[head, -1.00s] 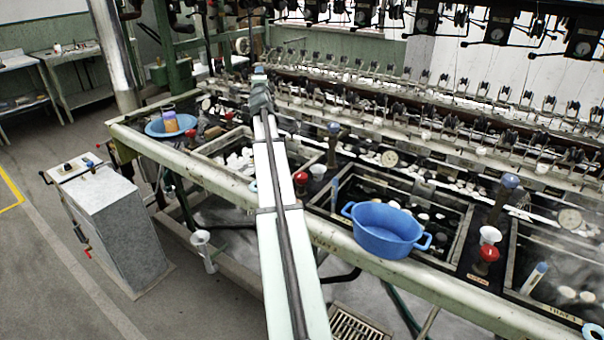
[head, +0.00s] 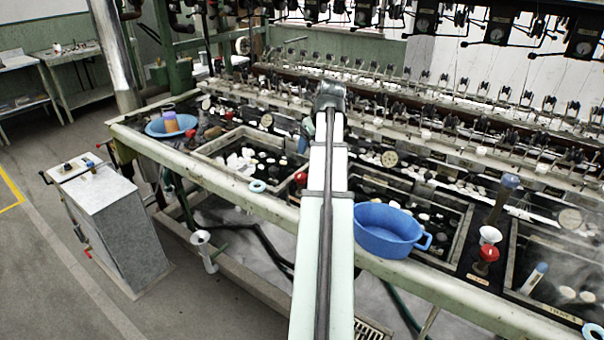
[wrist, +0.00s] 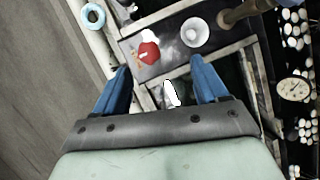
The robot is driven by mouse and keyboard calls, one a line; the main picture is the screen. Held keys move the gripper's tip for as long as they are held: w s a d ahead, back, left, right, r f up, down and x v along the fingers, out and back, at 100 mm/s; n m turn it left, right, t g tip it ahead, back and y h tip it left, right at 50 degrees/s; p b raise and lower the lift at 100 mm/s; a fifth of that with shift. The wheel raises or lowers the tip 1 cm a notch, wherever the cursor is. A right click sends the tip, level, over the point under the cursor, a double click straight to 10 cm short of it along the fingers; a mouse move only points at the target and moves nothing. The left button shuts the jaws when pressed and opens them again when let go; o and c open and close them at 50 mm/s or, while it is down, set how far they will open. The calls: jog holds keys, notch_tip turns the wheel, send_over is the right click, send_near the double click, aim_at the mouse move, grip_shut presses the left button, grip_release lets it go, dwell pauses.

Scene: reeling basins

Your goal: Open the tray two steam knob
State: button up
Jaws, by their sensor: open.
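A red knob (head: 301,179) stands on the dark panel between the left and middle basins, just left of my arm. It also shows in the wrist view (wrist: 148,52), beside a white funnel-like cup (wrist: 194,32). My gripper (wrist: 160,66) is open and empty, its blue fingers apart; the knob appears just beyond and between the fingertips, not touching them. In the head view, my arm hides most of the gripper. Another red knob (head: 488,254) stands between the middle and right basins. I cannot read which knob is marked for tray two.
A blue tub (head: 388,232) sits on the middle basin's front edge, close to my arm. A light blue ring (head: 257,186) lies on the front rail. A brown post (wrist: 240,12) rises behind the cup. Reeling fittings line the back.

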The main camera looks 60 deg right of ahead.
aim_at(301, 175)
jog(key=shift+y, duration=0.5)
jog(key=x, duration=0.4)
jog(key=s+a+x, duration=0.1)
jog(key=x, duration=0.3)
jog(key=a+x, duration=0.1)
jog(key=x, duration=0.4)
jog(key=shift+s+f, duration=0.25)
jog(key=shift+f, duration=0.1)
jog(key=shift+c, duration=0.2)
jog(key=c, duration=1)
